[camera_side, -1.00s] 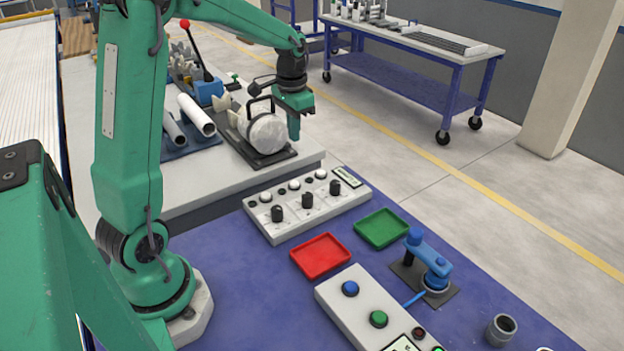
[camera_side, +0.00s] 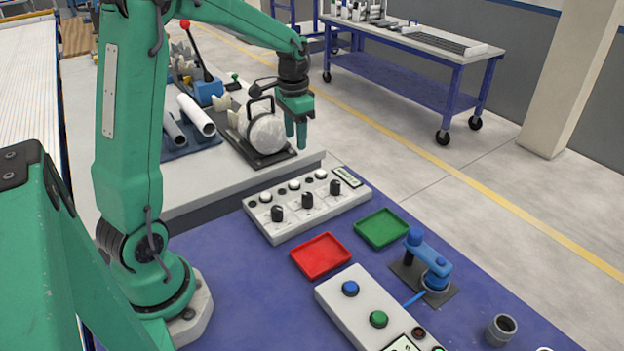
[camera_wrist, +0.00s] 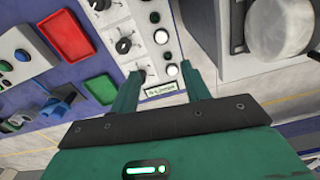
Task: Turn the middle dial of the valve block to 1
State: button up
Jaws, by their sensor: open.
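The valve block (camera_side: 308,206) is a pale grey box with three black dials, white buttons and a small display. The middle dial (camera_side: 307,200) sits between the other two; its number setting is too small to read. In the wrist view the block's middle dial (camera_wrist: 124,45) shows left of my fingers. My gripper (camera_side: 296,136) hangs above and behind the block, fingers down, apart from it. In the wrist view my gripper (camera_wrist: 167,72) is open and empty, with the block's display end between the fingertips.
A red tray (camera_side: 320,256) and a green tray (camera_side: 382,228) lie in front of the block. A button box (camera_side: 372,310) and a blue clamp-like device (camera_side: 430,262) stand nearer. A round pale part in a black fixture (camera_side: 266,134) stands just left of my gripper.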

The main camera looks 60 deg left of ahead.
aim_at(307, 194)
jog(key=d+f+m, duration=0.1)
jog(key=d+m, duration=0.1)
jog(key=m, duration=0.3)
jog(key=s+d+f+m, duration=0.1)
jog(key=d+f+m, duration=0.1)
jog(key=d+m, duration=0.1)
jog(key=d+f+m, duration=0.2)
jog(key=m, duration=0.4)
jog(key=shift+s+d+f+m, duration=0.2)
jog(key=shift+s+f+m, duration=0.05)
jog(key=shift+s+m, duration=0.1)
jog(key=shift+f, duration=3.9)
jog(key=c, duration=1)
